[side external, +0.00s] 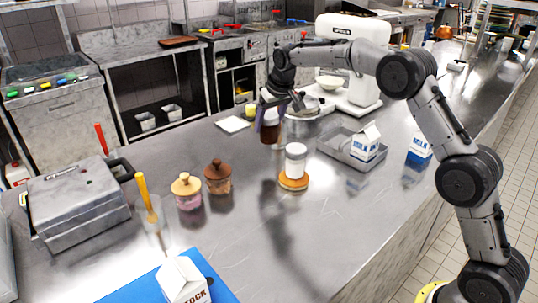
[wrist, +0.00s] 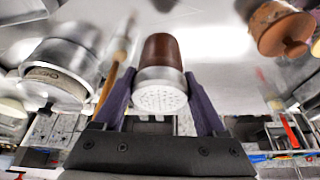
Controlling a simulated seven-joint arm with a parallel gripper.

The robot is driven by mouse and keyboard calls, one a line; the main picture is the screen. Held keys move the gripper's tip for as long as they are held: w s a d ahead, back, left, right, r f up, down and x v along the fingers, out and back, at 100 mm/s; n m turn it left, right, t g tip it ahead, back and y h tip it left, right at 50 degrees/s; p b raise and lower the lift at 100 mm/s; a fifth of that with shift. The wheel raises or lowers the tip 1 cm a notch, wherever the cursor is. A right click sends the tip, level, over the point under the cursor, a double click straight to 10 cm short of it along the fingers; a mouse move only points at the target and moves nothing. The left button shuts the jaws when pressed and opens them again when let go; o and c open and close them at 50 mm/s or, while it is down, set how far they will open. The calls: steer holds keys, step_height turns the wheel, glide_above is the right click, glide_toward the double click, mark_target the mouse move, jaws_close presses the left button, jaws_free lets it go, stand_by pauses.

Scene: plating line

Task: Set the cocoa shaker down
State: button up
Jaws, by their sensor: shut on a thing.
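The cocoa shaker (side external: 270,131), brown with a silver perforated top, is held in my gripper (side external: 279,106) over the middle of the steel counter. In the wrist view the shaker (wrist: 162,50) sits between the two purple fingers of my gripper (wrist: 160,88), its holed top towards the camera. The gripper is shut on it. I cannot tell how much gap there is between its base and the counter. A white shaker (side external: 296,155) with a grey top stands on an orange round coaster (side external: 293,183), in front of and right of my gripper.
A white mixer (side external: 350,60) with a steel bowl stands behind my gripper. A metal tray (side external: 338,153) holding a milk carton (side external: 366,140) lies to the right. Two lidded jars (side external: 187,193) (side external: 218,178) stand to the left.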

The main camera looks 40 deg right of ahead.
mark_target(274, 130)
steer(key=shift+f, duration=3.9)
steer(key=shift+f, duration=0.15)
steer(key=o, duration=1.5)
steer(key=v, duration=1.2)
steer(key=shift+r, duration=0.25)
steer(key=s+a+r, duration=0.1)
steer(key=s+r, duration=0.3)
steer(key=s, duration=0.6)
steer(key=s+a+r, duration=0.2)
steer(key=s+r, duration=0.2)
steer(key=s, duration=0.5)
steer(key=shift+n+t+y, duration=0.4)
steer(key=shift+n+t, duration=0.1)
steer(key=shift+n, duration=0.4)
steer(key=s+f, duration=0.2)
steer(key=s, duration=0.5)
steer(key=s+a+f, duration=0.1)
steer(key=s+f, duration=0.1)
steer(key=s, duration=0.5)
steer(key=s+f, duration=0.3)
steer(key=s, duration=0.5)
steer(key=shift+a+f, duration=0.1)
steer(key=shift+a, duration=0.05)
